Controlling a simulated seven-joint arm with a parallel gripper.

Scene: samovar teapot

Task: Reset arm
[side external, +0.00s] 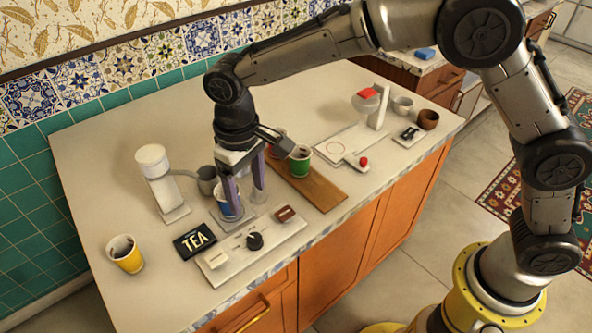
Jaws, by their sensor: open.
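My gripper (244,192) points down over the middle-left of the counter. Its two fingers are apart, one over a blue cup (226,207) and the other to its right. The blue cup stands on a small plate in front of the white dispenser (155,172), partly hidden by the near finger. I cannot tell whether a finger touches the cup. My arm reaches in from the upper right.
A green cup (300,161) stands on a wooden board (320,188) close to the right of my gripper. In front are a control panel (222,262) and a TEA sign (195,241). A yellow cup (126,255) stands front left. The counter's back left is clear.

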